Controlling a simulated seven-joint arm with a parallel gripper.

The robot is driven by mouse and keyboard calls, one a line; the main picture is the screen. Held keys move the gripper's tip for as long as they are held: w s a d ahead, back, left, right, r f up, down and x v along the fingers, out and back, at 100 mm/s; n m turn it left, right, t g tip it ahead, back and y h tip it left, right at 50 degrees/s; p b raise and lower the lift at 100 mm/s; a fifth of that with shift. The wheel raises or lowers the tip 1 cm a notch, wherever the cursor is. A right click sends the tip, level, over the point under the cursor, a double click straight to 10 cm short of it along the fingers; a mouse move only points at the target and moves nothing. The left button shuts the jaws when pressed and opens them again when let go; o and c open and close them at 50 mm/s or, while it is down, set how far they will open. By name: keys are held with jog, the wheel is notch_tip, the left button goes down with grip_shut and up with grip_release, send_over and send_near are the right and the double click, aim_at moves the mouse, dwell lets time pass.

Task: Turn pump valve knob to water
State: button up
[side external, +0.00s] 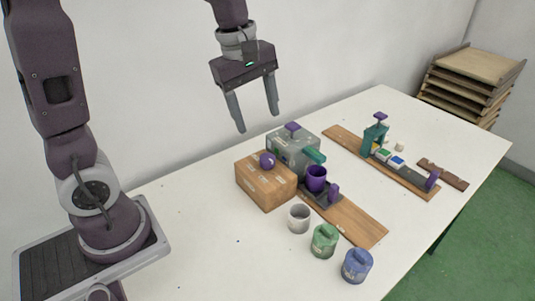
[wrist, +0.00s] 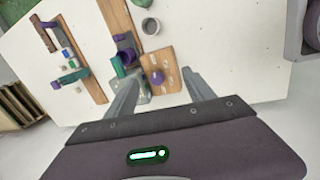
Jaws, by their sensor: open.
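My gripper (side external: 258,121) is open and empty, high above the table and behind the wooden box in the side view. A round purple knob (side external: 267,160) sits on the wooden box (side external: 264,185). In the wrist view this knob (wrist: 157,76) shows between my open fingers, well beyond them, with small pale marks around it; I cannot read them. A grey pump box (side external: 290,152) with a teal spout (side external: 313,155) and a purple top piece (side external: 292,127) stands beside it. The knob's present setting is too small to tell.
A purple cup (side external: 316,178) stands under the spout on a wooden board (side external: 355,222). A second board (side external: 343,142) with a teal press lies right. The table's left front is clear.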

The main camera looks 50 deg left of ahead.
aim_at(267, 157)
jog(key=w+a+f+n, duration=0.2)
jog(key=f+n, duration=0.1)
jog(key=w+a+f+n+g, duration=0.1)
jog(key=w+a+f+n, duration=0.1)
jog(key=w+f+n, duration=0.1)
jog(key=w+a+f+n+g, duration=0.1)
jog(key=w+a+f+n, duration=0.1)
jog(key=f+n, duration=0.2)
jog(key=shift+w+f+y, duration=0.2)
jog(key=shift+f+y, duration=0.1)
jog(key=shift+f, duration=0.45)
notch_tip(267, 157, down, 7)
jog(key=shift+r, duration=0.1)
grip_shut()
